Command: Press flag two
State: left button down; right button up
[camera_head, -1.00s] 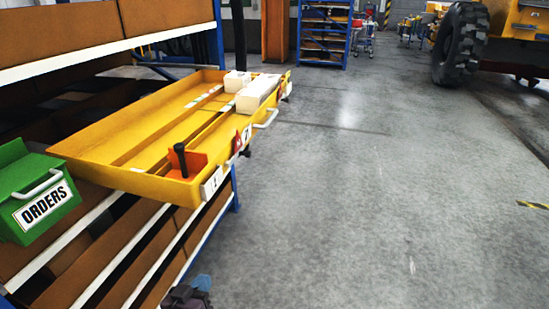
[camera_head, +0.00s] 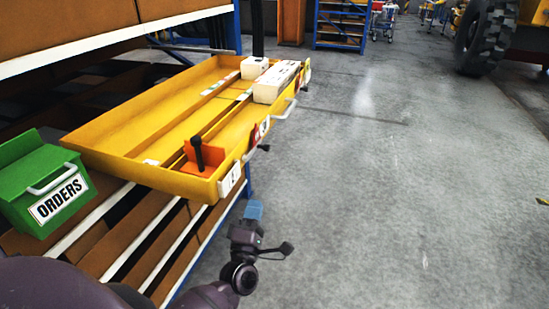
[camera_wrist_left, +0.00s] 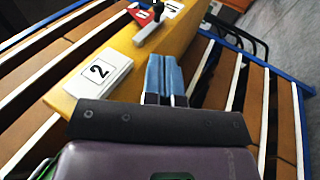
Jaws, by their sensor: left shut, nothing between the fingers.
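Flag two, a white plate marked 2, is on the yellow tray's front face in the left wrist view (camera_wrist_left: 97,76). The near white plate on the tray front in the head view (camera_head: 229,180) appears to be the same one. My left gripper (camera_head: 253,210) has blue fingertips and is shut and empty. It is below and slightly right of that plate in the head view, apart from it. In the wrist view its fingers (camera_wrist_left: 165,76) lie to the right of the plate. My right gripper is not in view.
The yellow tray (camera_head: 130,125) juts from a shelf rack and holds white boxes (camera_head: 275,82) and an orange block with a black post (camera_head: 200,158). Farther along its front are a red-and-white flag (camera_head: 261,130) and a handle. A green ORDERS box (camera_head: 45,185) is left.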

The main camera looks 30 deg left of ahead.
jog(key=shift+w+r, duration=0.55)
